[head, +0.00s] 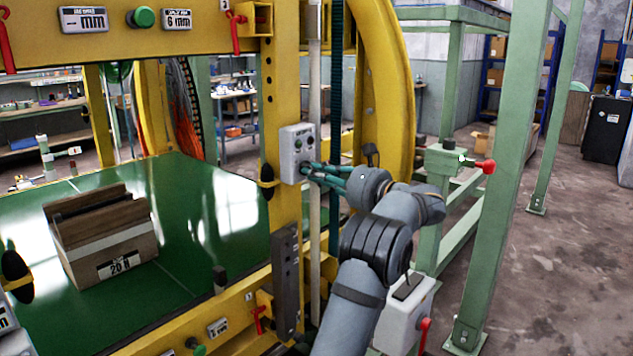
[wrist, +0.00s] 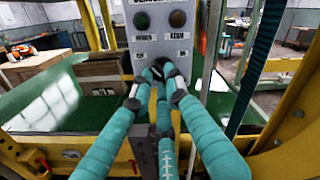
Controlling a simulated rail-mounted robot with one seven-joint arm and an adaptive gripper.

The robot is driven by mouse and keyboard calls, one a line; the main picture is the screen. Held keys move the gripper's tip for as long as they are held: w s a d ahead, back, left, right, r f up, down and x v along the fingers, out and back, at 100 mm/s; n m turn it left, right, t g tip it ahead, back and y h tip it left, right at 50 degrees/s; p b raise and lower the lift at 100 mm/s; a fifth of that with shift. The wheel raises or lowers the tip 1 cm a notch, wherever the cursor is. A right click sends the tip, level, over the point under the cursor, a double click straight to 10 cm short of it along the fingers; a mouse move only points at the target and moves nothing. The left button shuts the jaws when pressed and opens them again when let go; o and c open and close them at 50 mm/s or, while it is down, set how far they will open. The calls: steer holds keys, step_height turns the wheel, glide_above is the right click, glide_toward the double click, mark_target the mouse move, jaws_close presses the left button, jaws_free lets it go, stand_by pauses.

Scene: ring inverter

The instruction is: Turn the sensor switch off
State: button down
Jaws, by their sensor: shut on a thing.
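The sensor switch box (head: 295,152) is a light grey panel mounted on the yellow upright of the machine. In the wrist view the box (wrist: 161,30) shows two round dark lamps or buttons at the top and labels beneath. A dark rotary knob (wrist: 163,69) sits at its lower part. My gripper (head: 308,170) has teal fingers and reaches the box from the right. In the wrist view my gripper (wrist: 160,75) is closed around the knob, with fingertips on both sides. The fingertips hide much of the knob, so its exact setting cannot be read.
A wooden block (head: 105,238) marked 20 N stands on the green table (head: 215,265) at left. A grey vertical pole (head: 315,100) and a dark cable run close beside the box. Green posts (head: 500,190) stand right of my arm.

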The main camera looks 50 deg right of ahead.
stand_by(0.4)
steer(key=c, duration=1.7)
jaws_free()
steer(key=s, duration=1.2)
steer(key=shift+a, duration=0.4)
steer(key=shift+w, duration=0.15)
